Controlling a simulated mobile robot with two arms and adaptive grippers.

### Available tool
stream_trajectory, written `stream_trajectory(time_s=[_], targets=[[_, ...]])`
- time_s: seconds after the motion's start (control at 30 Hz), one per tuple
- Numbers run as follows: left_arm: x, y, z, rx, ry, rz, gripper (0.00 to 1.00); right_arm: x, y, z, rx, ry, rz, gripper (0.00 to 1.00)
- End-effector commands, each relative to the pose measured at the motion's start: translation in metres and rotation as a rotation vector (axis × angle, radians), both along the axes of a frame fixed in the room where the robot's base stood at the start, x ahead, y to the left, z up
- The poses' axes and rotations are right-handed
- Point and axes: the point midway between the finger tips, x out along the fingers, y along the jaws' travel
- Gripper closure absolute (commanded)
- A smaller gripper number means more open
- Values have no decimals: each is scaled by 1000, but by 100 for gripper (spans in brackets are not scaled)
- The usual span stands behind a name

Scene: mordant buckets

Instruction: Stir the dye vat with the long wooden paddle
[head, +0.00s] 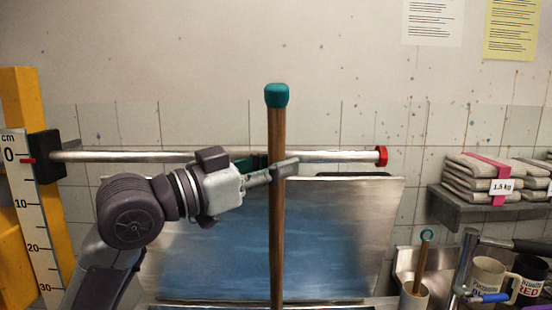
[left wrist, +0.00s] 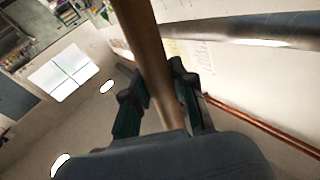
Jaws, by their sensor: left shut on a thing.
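The long wooden paddle (head: 277,215) stands upright in the head view, with a teal cap at its top; its lower end is out of frame. My left gripper (head: 284,170) is shut on its shaft, well below the cap. In the left wrist view the shaft (left wrist: 148,50) runs between the two dark fingers (left wrist: 160,98). Behind the paddle is a wide panel with a blue-stained face (head: 220,250), perhaps part of the dye vat; I cannot tell. No dye surface is clearly visible. My right gripper is not in view.
A metal rail with a red end (head: 340,156) runs across behind the paddle. A centimetre scale (head: 30,220) stands at left.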

Motion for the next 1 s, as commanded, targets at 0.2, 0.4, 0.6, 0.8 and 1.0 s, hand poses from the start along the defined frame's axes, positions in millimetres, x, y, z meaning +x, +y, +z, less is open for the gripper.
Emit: stream_trajectory(time_s=[0.2, 0.4, 0.6, 0.8, 1.0], targets=[[-5, 0, -14, -2, -2, 0, 100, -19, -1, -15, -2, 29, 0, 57], [-14, 0, -33, -2, -2, -1, 100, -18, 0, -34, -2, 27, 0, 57], [-23, 0, -51, -2, -1, 0, 100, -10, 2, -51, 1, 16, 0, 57], [-19, 0, -69, -2, 0, 1, 100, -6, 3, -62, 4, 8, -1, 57], [-15, 1, -89, -2, 0, 1, 100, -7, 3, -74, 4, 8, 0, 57]])
